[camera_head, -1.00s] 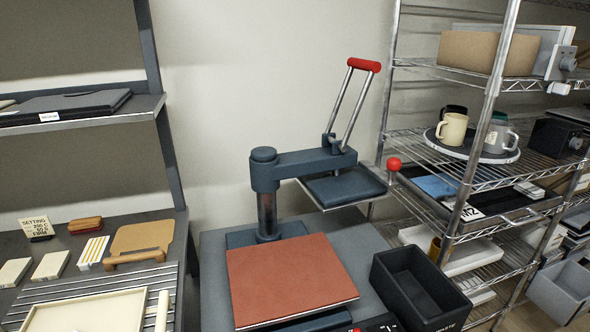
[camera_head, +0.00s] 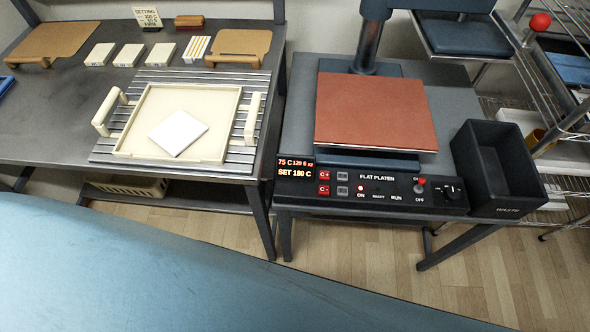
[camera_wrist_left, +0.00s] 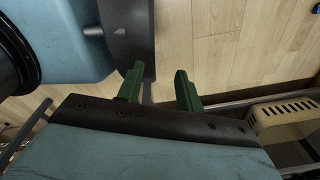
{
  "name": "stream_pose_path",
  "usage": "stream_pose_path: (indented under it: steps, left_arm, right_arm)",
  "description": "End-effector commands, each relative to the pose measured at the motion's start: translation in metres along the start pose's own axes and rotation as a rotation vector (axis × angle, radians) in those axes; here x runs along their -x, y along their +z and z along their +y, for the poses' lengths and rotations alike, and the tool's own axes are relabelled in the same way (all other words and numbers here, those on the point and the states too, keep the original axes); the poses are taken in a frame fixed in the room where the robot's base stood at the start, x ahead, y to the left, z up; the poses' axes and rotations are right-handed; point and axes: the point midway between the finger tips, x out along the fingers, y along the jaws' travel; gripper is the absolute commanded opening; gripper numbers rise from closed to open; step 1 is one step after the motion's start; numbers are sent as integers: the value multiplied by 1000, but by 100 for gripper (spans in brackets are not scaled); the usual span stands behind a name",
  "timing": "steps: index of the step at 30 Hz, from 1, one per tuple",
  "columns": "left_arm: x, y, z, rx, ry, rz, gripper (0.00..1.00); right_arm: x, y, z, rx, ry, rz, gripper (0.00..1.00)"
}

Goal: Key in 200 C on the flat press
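The flat press (camera_head: 470,205) stands on a grey table with its red-brown platen (camera_head: 370,110) uncovered. Its upper plate (camera_head: 465,35) is swung to the right. Its front panel carries a lit display (camera_head: 295,168) reading about 75 C on top and SET 180 C below. Beside it are the red C+ button (camera_head: 324,176) and the red C- button (camera_head: 323,190). A red-tipped toggle (camera_head: 420,183) and a dial (camera_head: 451,191) sit further right. A setting card (camera_head: 147,18) appears to read 200 C. My left gripper (camera_wrist_left: 158,82) is open and empty above the floor. My right gripper is not in view.
A cream tray (camera_head: 233,125) with a white square (camera_head: 178,133) lies on the slatted rack left of the press. A black waste bin (camera_head: 495,170) stands right of the press. A beige basket (camera_wrist_left: 285,118) is low in the wrist view. Floor in front is clear.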

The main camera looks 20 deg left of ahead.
Motion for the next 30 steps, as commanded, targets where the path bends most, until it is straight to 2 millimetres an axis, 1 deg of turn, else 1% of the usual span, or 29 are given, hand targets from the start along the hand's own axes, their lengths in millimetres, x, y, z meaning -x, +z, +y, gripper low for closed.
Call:
stream_pose_path:
  steps: [8, 11, 15, 17, 30]
  left_arm:
    - [0, 1, 0, 0, 0, -1, 36]
    - [0, 1, 0, 0, 0, -1, 25]
    - [0, 1, 0, 0, 0, -1, 6]
    - [0, 1, 0, 0, 0, -1, 0]
    - [0, -1, 0, 0, 0, 2, 0]
  right_arm:
    - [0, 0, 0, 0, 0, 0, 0]
    - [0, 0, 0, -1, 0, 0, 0]
    - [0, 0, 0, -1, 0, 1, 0]
    - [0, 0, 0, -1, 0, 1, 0]
    - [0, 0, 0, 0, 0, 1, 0]
